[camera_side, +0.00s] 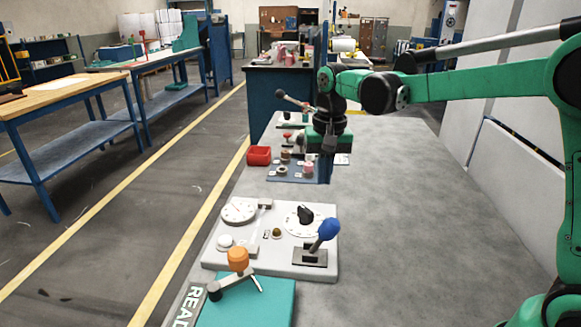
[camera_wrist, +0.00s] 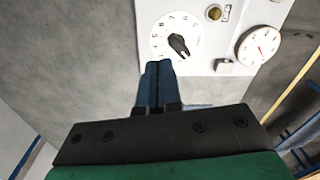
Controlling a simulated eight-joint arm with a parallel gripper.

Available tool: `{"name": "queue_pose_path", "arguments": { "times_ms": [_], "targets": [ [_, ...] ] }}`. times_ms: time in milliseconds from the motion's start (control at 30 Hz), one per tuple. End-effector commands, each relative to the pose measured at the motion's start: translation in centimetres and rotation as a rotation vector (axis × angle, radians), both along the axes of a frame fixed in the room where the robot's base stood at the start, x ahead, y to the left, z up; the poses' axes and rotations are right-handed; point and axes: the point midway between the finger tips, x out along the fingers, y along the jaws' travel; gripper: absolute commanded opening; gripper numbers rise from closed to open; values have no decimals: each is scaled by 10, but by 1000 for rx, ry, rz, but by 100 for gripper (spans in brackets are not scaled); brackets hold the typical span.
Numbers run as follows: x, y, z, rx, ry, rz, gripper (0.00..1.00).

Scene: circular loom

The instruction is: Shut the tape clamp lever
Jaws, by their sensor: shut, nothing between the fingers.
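My gripper (camera_side: 326,182) points down over the bench, behind the white control panel (camera_side: 320,268) in the side view. Its blue fingers (camera_wrist: 158,66) are pressed together, with nothing between them. Three levers show in the side view, and I cannot tell which is the tape clamp lever. One with an orange knob (camera_side: 238,259) and metal arm lies over a teal board at the front. One with a blue ball (camera_side: 329,229) leans up and right from the panel. One with a dark ball (camera_side: 280,93) rises behind my gripper. No lever shows clearly in the wrist view.
The panel carries a black pointer knob (camera_side: 305,214) and a white gauge (camera_side: 239,210). A red bin (camera_side: 259,155) and small parts on a blue-grey board (camera_side: 283,174) stand behind it. The grey bench (camera_side: 405,215) is clear to the right.

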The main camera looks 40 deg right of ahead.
Motion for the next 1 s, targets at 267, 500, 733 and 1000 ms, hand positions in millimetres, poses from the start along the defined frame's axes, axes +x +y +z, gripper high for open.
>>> {"name": "queue_pose_path", "arguments": {
  "times_ms": [267,500,733,1000],
  "targets": [
    [-60,-10,24,54,-30,-810,0],
    [-99,-12,26,109,-38,-1356,0],
    [-113,-12,25,132,-37,-1569,0],
    [-114,-12,25,134,-37,-1584,0]
  ]
}}
